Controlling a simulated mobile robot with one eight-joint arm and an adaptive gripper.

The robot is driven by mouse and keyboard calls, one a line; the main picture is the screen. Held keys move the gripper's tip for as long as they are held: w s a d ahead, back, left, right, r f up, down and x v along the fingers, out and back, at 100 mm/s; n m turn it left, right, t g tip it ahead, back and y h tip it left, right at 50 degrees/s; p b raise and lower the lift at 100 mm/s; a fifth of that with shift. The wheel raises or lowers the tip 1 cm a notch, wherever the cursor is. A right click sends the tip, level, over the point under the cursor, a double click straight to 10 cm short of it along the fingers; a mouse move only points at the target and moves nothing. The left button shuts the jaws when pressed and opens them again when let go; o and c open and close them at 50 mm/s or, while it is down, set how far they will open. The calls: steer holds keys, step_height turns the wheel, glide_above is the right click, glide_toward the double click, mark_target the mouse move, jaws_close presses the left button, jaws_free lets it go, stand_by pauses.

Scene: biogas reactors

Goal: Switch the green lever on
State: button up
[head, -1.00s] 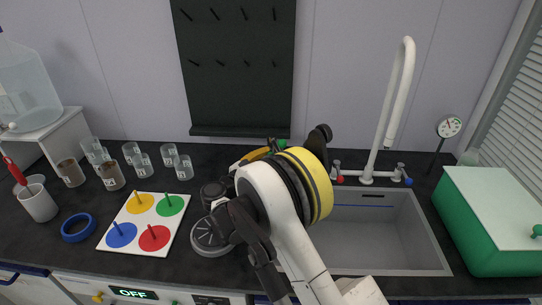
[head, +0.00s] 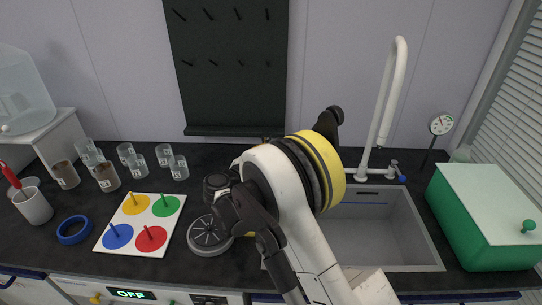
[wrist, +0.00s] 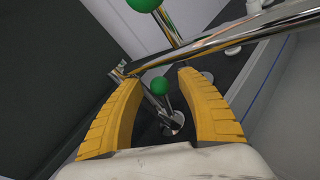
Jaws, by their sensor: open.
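In the wrist view, a lever with a green ball knob (wrist: 160,86) on a thin metal stem stands between the yellow fingers of my gripper (wrist: 159,76). The fingers are open, one on each side of the knob, with visible gaps to it. A second, larger-looking green ball (wrist: 145,4) on a metal rod shows at the top of the wrist view. I cannot tell which of the two is the task's lever. In the head view, my arm hides the gripper and these green knobs.
A shiny metal bar (wrist: 215,45) crosses just beyond the fingertips. A sink (head: 375,240) with a tall white faucet (head: 392,95) lies right of my arm. A green box (head: 480,225) stands at the far right. A mat with coloured discs (head: 141,222) and several glasses lie left.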

steer(key=v, duration=1.2)
steer(key=shift+f, duration=0.1)
